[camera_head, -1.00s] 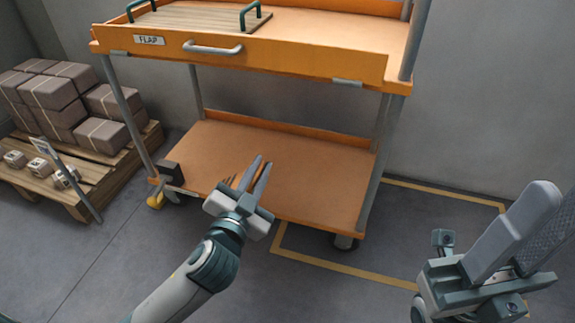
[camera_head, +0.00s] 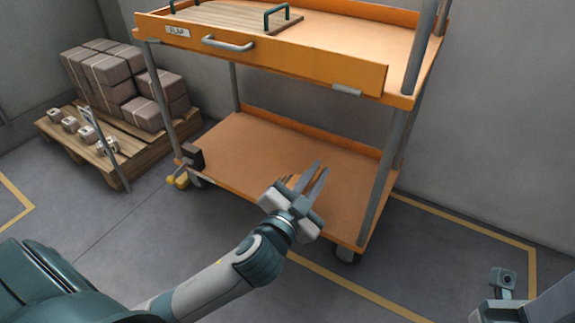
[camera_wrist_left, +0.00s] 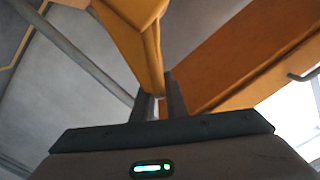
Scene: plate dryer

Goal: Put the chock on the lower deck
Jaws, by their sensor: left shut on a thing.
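My left gripper (camera_head: 308,186) is over the front part of the orange lower deck (camera_head: 250,140) of the trolley, with its fingers pointing to the back. It is shut on an orange-yellow wedge-like piece, the chock (camera_wrist_left: 140,45), which shows at the fingertips in the left wrist view. In the head view the gripper hides most of the chock, and only an orange-brown sliver shows beside the fingers. I cannot tell whether the chock touches the deck. Part of my right gripper (camera_head: 505,285) shows at the lower right corner; its fingers are not clear.
The upper deck's flap (camera_head: 270,60) overhangs the lower deck. Grey posts (camera_head: 388,170) stand at its corners. A dark block (camera_head: 192,156) and a yellow piece (camera_head: 179,181) are at the front left corner. Cartons (camera_head: 120,80) stand on a pallet (camera_head: 105,165) at the left.

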